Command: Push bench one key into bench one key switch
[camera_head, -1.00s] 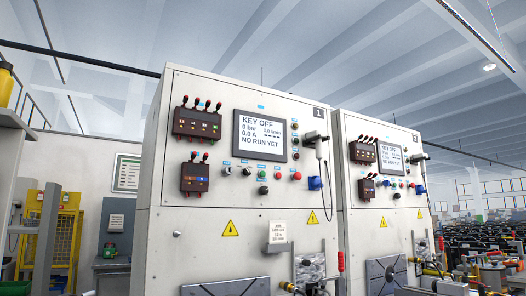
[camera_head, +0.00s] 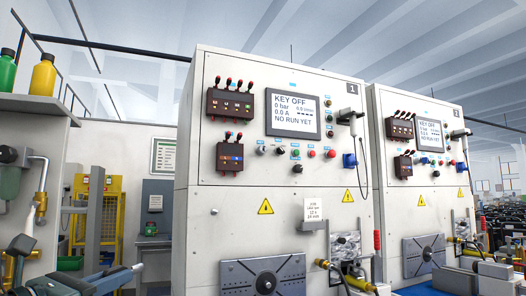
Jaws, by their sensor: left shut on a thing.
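The bench one cabinet (camera_head: 240,200), marked 1, stands upright in the middle, and its screen (camera_head: 293,113) reads KEY OFF and NO RUN YET. A row of small controls sits below the screen. The small round grey control at its left end (camera_head: 261,150) looks like the key switch, but its slot is too small to make out. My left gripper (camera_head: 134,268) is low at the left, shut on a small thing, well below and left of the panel. The key in it is too small to tell apart. My right gripper is not in view.
A second cabinet (camera_head: 412,195), marked 2, stands at the right. A shelf (camera_head: 40,103) with yellow (camera_head: 43,75) and green bottles is at the left. Clamps and hoses stick out low before bench one (camera_head: 345,255). The space before the upper panel looks clear.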

